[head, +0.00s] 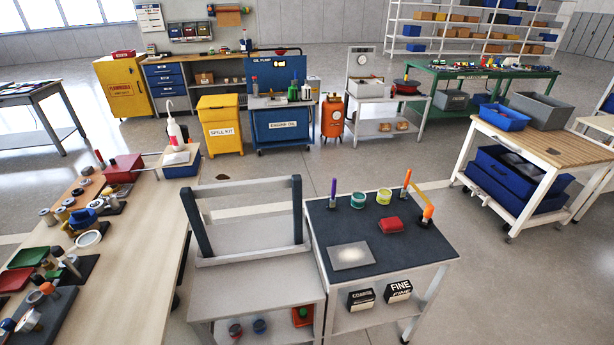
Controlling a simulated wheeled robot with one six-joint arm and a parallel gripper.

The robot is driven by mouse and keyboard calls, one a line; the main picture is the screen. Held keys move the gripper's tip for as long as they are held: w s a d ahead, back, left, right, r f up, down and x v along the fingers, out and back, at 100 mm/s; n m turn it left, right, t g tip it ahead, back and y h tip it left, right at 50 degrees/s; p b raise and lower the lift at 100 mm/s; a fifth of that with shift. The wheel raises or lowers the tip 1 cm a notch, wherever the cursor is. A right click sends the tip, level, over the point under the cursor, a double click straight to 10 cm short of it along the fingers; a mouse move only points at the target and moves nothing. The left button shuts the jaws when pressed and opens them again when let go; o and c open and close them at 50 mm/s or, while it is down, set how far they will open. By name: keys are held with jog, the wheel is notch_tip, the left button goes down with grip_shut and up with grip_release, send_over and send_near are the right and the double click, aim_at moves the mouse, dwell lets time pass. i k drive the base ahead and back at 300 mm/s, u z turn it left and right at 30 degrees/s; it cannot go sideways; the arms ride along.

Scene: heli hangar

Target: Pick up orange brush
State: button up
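A slim upright orange thing (406,185), which looks like the orange brush, stands near the back right of the dark-topped cart (380,255). Close by at the cart's right edge is a second orange piece (428,212), with a yellow-orange bar slanting above it. I cannot tell whether these two are joined. A similar slim purple thing (333,192) stands at the cart's back left. My gripper is not in view.
The dark cart top also holds a teal roll (358,200), a yellow-green roll (384,196), a red block (391,225) and a grey plate (352,256). A grey cart (255,285) adjoins its left side. A cluttered bench (150,235) is at left. Floor is open behind.

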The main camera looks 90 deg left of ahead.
aim_at(403, 194)
jog(key=u, duration=2.5)
jog(key=i, duration=0.65)
jog(key=z, duration=2.45)
